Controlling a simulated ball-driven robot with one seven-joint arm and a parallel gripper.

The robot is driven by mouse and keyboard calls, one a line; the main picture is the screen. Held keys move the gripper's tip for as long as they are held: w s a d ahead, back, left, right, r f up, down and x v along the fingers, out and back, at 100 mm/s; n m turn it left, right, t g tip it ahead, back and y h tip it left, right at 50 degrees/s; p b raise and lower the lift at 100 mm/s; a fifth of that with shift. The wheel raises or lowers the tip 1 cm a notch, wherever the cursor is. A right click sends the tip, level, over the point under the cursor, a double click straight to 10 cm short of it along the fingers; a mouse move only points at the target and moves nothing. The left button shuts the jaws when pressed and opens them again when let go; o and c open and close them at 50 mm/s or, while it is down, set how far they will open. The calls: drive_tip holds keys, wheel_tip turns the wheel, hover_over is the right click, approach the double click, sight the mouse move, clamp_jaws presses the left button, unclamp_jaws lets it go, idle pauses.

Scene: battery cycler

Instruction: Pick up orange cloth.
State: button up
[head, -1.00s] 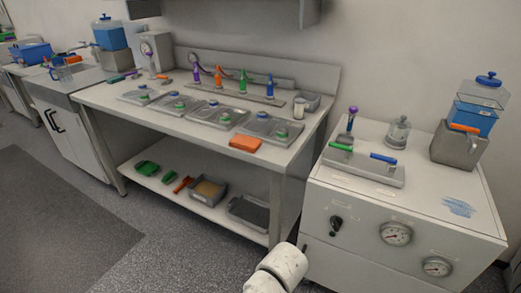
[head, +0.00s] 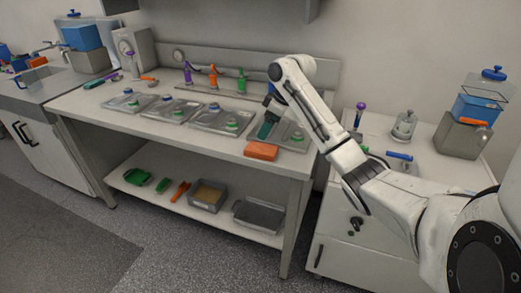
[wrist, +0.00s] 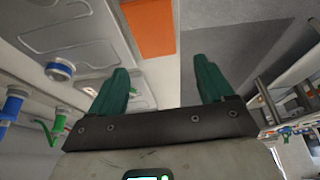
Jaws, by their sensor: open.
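The orange cloth (head: 261,151) is a flat folded rectangle lying at the front edge of the steel bench, right of the middle. It also shows in the wrist view at the top (wrist: 148,28), beyond my fingers and in line with the left one. My gripper (head: 266,130), with green fingers, hangs above the bench just behind and right of the cloth in the head view. In the wrist view my gripper (wrist: 163,85) is open, with nothing between the fingers. The cloth is apart from it.
Steel trays with knobs (head: 222,119) cover the bench behind the cloth. Coloured taps (head: 213,76) stand at the back. The lower shelf (head: 150,196) holds a grey bin (head: 208,195) and green items. A white cabinet (head: 335,225) stands right of the bench.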

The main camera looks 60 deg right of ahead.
hover_over(258, 147)
drive_tip(key=s, duration=0.3)
drive_tip(key=f, duration=0.4)
drive_tip(key=shift+w+d+f, duration=0.2)
drive_tip(key=shift+f, duration=0.1)
drive_tip(key=shift+p+x, duration=0.45)
drive_tip(key=shift+x, duration=2.15)
drive_tip(key=shift+w+a, duration=0.1)
drive_tip(key=shift+c, duration=0.4)
drive_tip(key=c, duration=0.6)
